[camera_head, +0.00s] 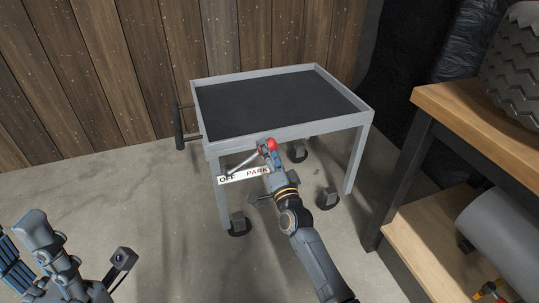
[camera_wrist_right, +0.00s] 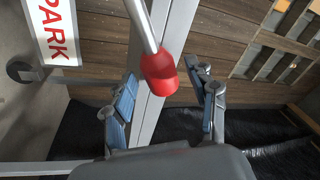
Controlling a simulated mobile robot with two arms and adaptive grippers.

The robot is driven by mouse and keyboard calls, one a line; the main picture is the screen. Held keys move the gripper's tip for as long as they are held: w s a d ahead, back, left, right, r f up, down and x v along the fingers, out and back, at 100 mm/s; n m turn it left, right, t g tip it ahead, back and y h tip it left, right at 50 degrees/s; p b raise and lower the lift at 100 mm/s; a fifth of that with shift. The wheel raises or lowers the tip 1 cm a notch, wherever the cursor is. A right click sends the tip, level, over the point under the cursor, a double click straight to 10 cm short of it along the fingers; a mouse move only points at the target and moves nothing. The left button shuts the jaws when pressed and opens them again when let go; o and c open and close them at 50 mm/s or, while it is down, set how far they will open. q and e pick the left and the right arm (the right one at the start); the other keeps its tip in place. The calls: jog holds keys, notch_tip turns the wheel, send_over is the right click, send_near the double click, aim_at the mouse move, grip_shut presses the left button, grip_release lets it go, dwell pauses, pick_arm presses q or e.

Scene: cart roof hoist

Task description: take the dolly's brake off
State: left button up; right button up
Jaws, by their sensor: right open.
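The dolly (camera_head: 368,118) is a grey-framed cart with a black top. On its front side is a white plate (camera_head: 243,175) with OFF at the left and PARK at the right; PARK also shows on the plate in the wrist view (camera_wrist_right: 53,27). A metal brake lever (camera_head: 243,161) with a red knob (camera_wrist_right: 159,73) leans towards the PARK side. My right gripper (camera_wrist_right: 168,92) is open, its blue-padded fingers on either side of the knob, with gaps visible. My left gripper (camera_head: 14,262) is at the lower left, far from the dolly; its jaws are unclear.
A black push handle (camera_head: 179,128) sticks out at the dolly's left. A wooden workbench (camera_head: 475,105) with a tyre (camera_head: 515,65) on it and a grey cylinder (camera_head: 502,232) on its lower shelf stands at the right. A plank wall is behind. The floor left of the dolly is clear.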

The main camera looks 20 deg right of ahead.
jog(key=shift+w, duration=0.15)
jog(key=shift+c, duration=0.4)
grip_shut()
jog(key=shift+r, duration=0.1)
